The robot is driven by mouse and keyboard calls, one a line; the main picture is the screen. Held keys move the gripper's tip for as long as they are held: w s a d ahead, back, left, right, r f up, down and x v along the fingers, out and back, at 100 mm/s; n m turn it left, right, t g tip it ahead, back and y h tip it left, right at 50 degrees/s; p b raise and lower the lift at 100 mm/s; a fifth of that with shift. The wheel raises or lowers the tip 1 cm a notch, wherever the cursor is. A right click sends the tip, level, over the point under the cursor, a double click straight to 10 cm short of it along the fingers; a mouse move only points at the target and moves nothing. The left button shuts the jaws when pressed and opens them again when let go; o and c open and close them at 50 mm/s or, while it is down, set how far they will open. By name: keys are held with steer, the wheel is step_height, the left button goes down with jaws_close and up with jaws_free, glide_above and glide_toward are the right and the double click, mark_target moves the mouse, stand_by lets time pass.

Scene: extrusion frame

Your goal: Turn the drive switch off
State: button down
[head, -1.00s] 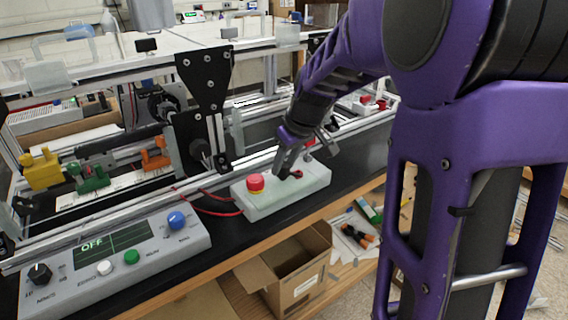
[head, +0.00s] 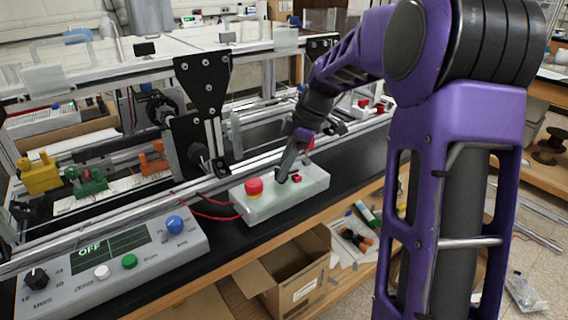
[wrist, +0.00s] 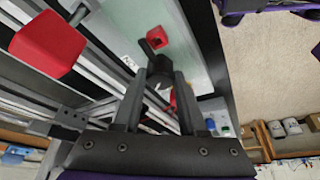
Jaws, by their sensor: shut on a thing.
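A pale box (head: 270,207) sits on the black bench top, with a round red button (head: 254,187) on a yellow base at its left end. A small red part (head: 297,179) stands on its top to the right, and it also shows in the wrist view (wrist: 156,37). My gripper (head: 282,175) points down onto the box top between these two. In the wrist view its fingers (wrist: 160,78) are closed around a dark switch handle (wrist: 160,65) beside the small red part. The fingers partly hide the handle, so its exact setting cannot be read.
A grey console (head: 110,262) reading OFF, with blue, green, white and black knobs, lies front left. Aluminium rails (head: 225,172) run close behind the box. An open cardboard box (head: 290,275) is on the shelf below.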

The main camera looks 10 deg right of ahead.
steer(key=shift+n+g, duration=0.3)
steer(key=shift+n, duration=0.3)
steer(key=shift+c, duration=2.3)
jaws_free()
steer(key=w+p+v, duration=0.1)
steer(key=p+v, duration=0.2)
steer(key=v, duration=1.4)
steer(key=shift+s+d+r, duration=0.15)
steer(key=shift+s+r, duration=0.05)
steer(key=shift+s, duration=0.2)
